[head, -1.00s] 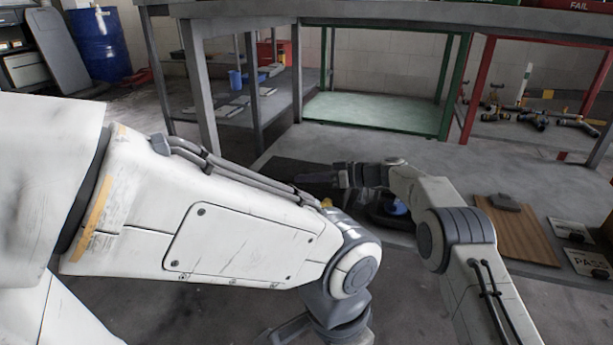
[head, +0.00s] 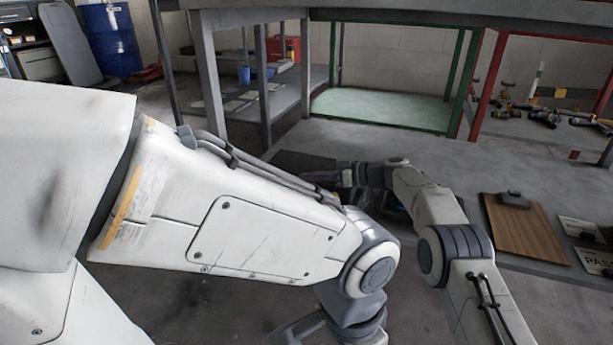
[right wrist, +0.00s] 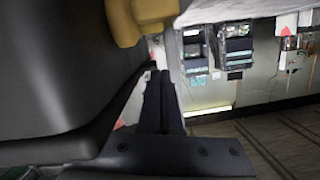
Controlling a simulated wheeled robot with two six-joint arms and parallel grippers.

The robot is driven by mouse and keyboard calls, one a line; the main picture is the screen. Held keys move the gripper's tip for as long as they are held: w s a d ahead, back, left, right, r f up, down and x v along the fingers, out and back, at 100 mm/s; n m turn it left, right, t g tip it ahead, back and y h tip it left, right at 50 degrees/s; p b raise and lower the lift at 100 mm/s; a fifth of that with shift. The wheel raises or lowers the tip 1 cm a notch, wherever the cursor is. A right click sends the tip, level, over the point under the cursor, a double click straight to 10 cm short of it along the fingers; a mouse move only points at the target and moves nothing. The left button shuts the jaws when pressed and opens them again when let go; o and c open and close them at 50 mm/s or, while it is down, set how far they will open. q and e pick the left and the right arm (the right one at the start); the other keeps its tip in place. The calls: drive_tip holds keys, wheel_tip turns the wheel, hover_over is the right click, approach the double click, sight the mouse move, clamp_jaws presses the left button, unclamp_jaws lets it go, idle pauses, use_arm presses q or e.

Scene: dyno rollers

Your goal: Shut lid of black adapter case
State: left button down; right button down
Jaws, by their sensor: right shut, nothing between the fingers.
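The black adapter case is mostly hidden behind my left arm and right gripper in the head view, so I cannot tell its lid angle there. In the right wrist view, a large smooth black surface with a rounded edge, apparently the case (right wrist: 50,80), fills the left side. A tan-yellow piece (right wrist: 128,22) shows at its top. My right gripper (head: 340,175) reaches left over the bench. Its dark fingers (right wrist: 160,95) are shut and empty, close beside the black surface; contact is unclear. My left arm crosses the head view, and its gripper cannot be made out.
A dark mat (head: 298,160) lies on the grey bench (head: 400,140). A brown clipboard (head: 525,235) and label plates (head: 580,228) lie at the right. Behind stand a green-framed shelf (head: 385,108) and a red-framed one (head: 489,85). The bench's back middle is clear.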

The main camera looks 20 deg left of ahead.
drive_tip(key=shift+r, duration=0.5)
drive_tip(key=d+r+p, duration=0.6)
drive_tip(key=d, duration=0.4)
drive_tip(key=s+d+f+m+t+h, duration=0.1)
drive_tip(key=s+d+f+m+h, duration=0.3)
drive_tip(key=d, duration=0.5)
drive_tip(key=s+d+f+m+t+h, duration=0.1)
drive_tip(key=s+d+f+m+h, duration=0.1)
drive_tip(key=s+d+m+h, duration=0.5)
drive_tip(key=s+d+f+m+t+h, duration=0.1)
drive_tip(key=s+d+m+h, duration=0.15)
drive_tip(key=s+d, duration=0.65)
drive_tip(key=s+d+f+m+t+h, duration=0.1)
drive_tip(key=s+d+m+h, duration=0.15)
drive_tip(key=s+d, duration=0.6)
drive_tip(key=s+a+r+n+g+y+p, duration=0.15)
drive_tip(key=s+a+r+p, duration=0.25)
drive_tip(key=r+p, duration=0.4)
drive_tip(key=s+a+r+n+p, duration=0.35)
drive_tip(key=r+p, duration=0.35)
drive_tip(key=r, duration=0.4)
drive_tip(key=s+a+r+n+g+p, duration=0.15)
drive_tip(key=s+a+r+p, duration=0.25)
drive_tip(key=r+p, duration=0.4)
wheel_tip(320, 180, up, 38)
drive_tip(key=p, duration=3.5)
drive_tip(key=shift+s+d+f+t, duration=0.15)
drive_tip(key=shift+d+t, duration=0.15)
